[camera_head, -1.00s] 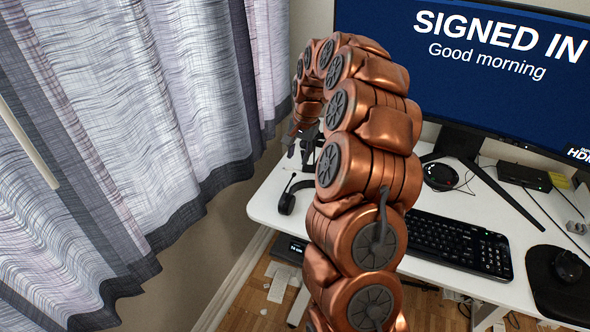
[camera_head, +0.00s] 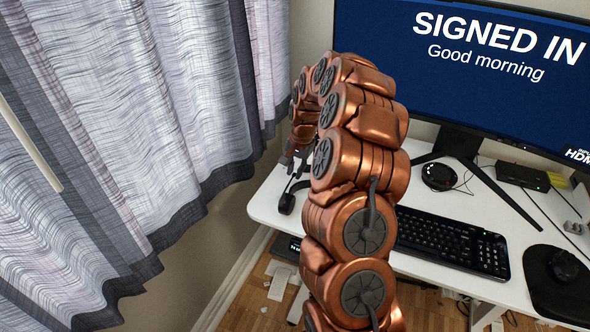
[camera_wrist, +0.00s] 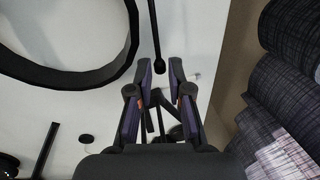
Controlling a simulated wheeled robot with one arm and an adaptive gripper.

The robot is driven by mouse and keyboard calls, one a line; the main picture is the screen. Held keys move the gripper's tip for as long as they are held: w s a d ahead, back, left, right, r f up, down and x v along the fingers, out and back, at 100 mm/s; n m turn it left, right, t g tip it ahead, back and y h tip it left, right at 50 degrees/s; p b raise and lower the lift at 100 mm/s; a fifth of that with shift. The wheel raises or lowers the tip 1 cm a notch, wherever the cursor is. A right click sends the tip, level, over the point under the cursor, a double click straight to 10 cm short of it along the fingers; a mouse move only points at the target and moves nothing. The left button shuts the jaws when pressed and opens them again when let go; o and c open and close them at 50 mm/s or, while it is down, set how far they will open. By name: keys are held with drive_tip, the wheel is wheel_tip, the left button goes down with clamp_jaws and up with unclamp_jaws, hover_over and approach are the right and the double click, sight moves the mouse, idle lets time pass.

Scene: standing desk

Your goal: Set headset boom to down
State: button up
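The black headset (camera_head: 287,203) is on the left end of the white desk, mostly hidden behind my arm in the head view. In the wrist view a large black curved band (camera_wrist: 128,45), seemingly part of the headset, is at upper left. A thin black boom (camera_wrist: 155,30) with a rounded tip comes down from the top edge. My gripper (camera_wrist: 159,80) is open, and the boom's tip appears between and just beyond its fingertips. I see no clear contact, and the depth between them is hard to tell. In the head view my gripper (camera_head: 291,163) is small and partly hidden, just above the headset.
A monitor (camera_head: 470,70) stands at the back of the desk (camera_head: 430,190). A keyboard (camera_head: 450,240), a mouse (camera_head: 566,265) and a black puck-like device (camera_head: 439,176) are to the right. A curtain (camera_head: 130,120) hangs close on the left.

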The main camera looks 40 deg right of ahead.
clamp_jaws()
